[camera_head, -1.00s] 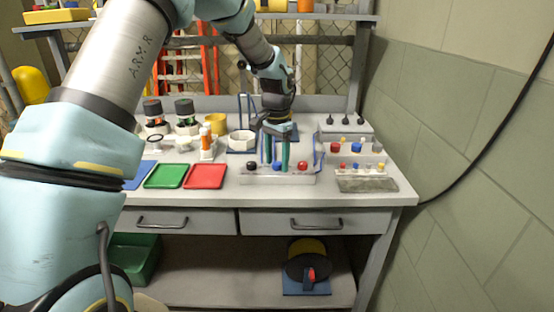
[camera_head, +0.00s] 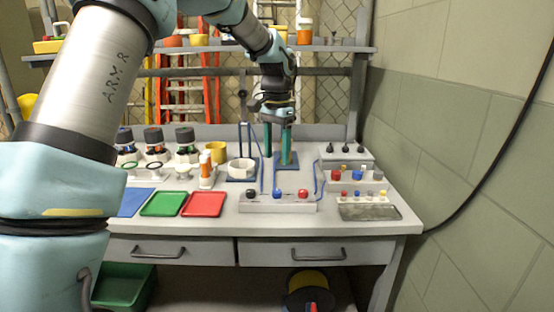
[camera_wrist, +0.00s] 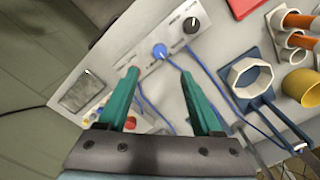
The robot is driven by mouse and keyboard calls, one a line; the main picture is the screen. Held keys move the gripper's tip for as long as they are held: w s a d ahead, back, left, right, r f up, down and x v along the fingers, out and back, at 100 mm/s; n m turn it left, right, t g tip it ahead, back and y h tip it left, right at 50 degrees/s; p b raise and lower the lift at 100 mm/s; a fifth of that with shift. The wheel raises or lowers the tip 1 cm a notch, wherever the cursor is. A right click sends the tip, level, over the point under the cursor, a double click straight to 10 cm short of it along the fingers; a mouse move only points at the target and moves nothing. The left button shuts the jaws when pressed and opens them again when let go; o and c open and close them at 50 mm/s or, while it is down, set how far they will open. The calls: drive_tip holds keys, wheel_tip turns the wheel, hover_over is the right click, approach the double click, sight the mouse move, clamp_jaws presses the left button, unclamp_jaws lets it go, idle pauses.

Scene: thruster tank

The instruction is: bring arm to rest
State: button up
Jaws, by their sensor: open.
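My gripper (camera_head: 277,146) is above the back middle of the workbench (camera_head: 345,215), pointing down, with its two teal fingers apart. In the wrist view my gripper (camera_wrist: 160,98) is open and nothing shows between the fingertips. Below the fingers in that view lies the pale panel with a blue knob (camera_wrist: 159,52) and a black knob (camera_wrist: 191,25). My arm reaches in from the left of the head view to the bench.
A knob panel (camera_head: 277,206) with blue cables stands at the bench front. A white ring holder (camera_head: 241,169), yellow cup (camera_head: 216,151), green tray (camera_head: 163,204) and red tray (camera_head: 203,204) are to the left. Small colored parts (camera_head: 357,175) are at right, near the wall (camera_head: 450,110).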

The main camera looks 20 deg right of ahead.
idle(0.3)
drive_tip(key=a+f+n, duration=0.3)
drive_tip(key=a+n, duration=0.2)
drive_tip(key=a, duration=1.3)
drive_tip(key=s+a+f+n, duration=0.2)
drive_tip(key=s+a+n, duration=0.2)
drive_tip(key=a, duration=0.5)
drive_tip(key=s+a+f+n+t, duration=0.1)
drive_tip(key=s+a+f+n, duration=0.1)
drive_tip(key=s+a, duration=0.5)
drive_tip(key=a+n, duration=0.1)
drive_tip(key=a, duration=0.2)
drive_tip(key=shift+s+n+t, duration=0.2)
drive_tip(key=shift+n+t, duration=0.1)
drive_tip(key=shift+n, duration=0.1)
